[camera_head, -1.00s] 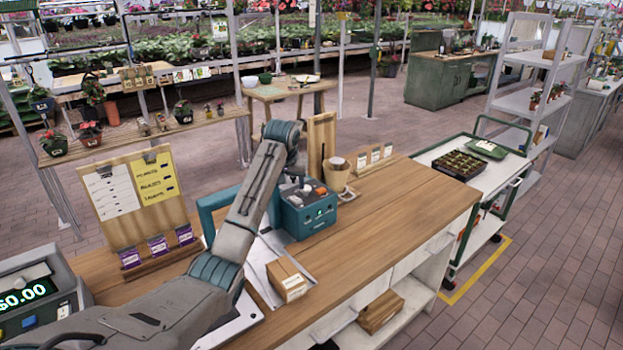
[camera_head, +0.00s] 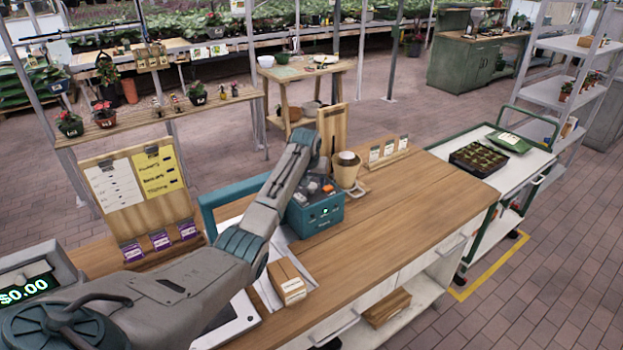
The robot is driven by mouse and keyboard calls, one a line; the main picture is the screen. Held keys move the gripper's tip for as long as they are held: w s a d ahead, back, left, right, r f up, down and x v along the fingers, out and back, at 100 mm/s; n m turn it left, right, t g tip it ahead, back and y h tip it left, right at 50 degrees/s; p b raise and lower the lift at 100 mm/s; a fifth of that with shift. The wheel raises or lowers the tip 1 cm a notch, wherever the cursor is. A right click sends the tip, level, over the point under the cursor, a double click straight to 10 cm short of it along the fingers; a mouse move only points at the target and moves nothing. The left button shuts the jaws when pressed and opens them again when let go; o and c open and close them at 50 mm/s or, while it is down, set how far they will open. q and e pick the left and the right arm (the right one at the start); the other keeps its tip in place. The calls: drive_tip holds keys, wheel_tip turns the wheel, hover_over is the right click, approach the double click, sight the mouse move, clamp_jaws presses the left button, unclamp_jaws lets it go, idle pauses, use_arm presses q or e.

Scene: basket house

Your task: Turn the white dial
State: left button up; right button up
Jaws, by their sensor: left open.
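A teal box-like unit (camera_head: 318,214) stands on the wooden counter, with small white, grey and orange parts on top. A pale part (camera_head: 312,187) there may be the white dial, but it is too small to be sure. My left arm reaches in from the lower left, and its wrist bends down above the back of the teal unit. My left gripper (camera_head: 322,168) is open above the unit's top. Its fingertips are mostly hidden, and I cannot tell whether they touch anything. My right gripper is not in view.
A brown cup (camera_head: 346,170) and an upright wooden board (camera_head: 332,130) stand close behind the unit. A cardboard box (camera_head: 287,281) lies in front of it. A clipboard stand (camera_head: 140,190) and cash register (camera_head: 35,280) are at left. The right part of the counter (camera_head: 420,205) is clear.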

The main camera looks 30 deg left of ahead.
use_arm(q)
drive_tip(key=shift+w+a+f, duration=0.1)
drive_tip(key=shift+w+f, duration=0.1)
drive_tip(key=shift+f, duration=0.5)
drive_tip(key=shift+c, duration=1.4)
drive_tip(key=c, duration=0.7)
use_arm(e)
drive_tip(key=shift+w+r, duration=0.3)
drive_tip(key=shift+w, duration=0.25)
